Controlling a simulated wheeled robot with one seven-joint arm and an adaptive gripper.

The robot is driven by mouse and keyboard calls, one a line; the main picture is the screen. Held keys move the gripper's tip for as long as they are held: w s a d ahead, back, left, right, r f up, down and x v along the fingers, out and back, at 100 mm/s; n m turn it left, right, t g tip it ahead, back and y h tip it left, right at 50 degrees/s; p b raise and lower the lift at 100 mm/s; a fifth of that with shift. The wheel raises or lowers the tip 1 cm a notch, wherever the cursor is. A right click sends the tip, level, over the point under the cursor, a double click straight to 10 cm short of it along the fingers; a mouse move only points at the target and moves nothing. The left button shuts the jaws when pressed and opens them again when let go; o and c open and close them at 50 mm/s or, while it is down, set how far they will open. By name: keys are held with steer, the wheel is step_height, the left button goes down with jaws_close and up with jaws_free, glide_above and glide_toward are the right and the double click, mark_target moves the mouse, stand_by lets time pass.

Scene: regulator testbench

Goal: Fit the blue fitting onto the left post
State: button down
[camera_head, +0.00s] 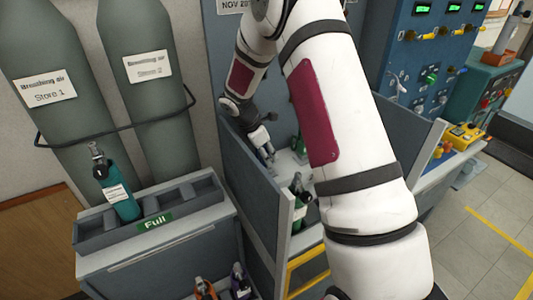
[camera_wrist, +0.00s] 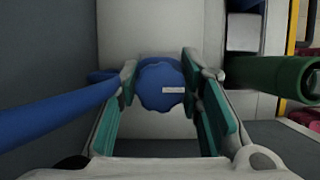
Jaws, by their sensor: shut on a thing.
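The blue fitting (camera_wrist: 158,84), a round knob with a scalloped edge and a small pale label, sits between the pads of my gripper (camera_wrist: 160,76) in the wrist view. The gripper is shut on it. A thick blue hose (camera_wrist: 52,121) runs to the left from beside the fitting. In the head view my gripper (camera_head: 266,150) is low inside the grey-walled bench, partly behind its side panel. I cannot make out the left post in either view, nor whether the fitting touches it.
A dark green cylindrical thing (camera_wrist: 268,74) lies close to the right finger in the wrist view. In the head view a green bottle (camera_head: 299,202) stands in the bench, right of the grey side panel (camera_head: 256,195). A rack (camera_head: 185,207) marked "Full" stands left.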

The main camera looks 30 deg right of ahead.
steer(key=shift+f, duration=0.6)
steer(key=c, duration=1.1)
jaws_free()
steer(key=shift+o, duration=0.2)
step_height(320, 180, up, 10)
steer(key=shift+f, duration=0.1)
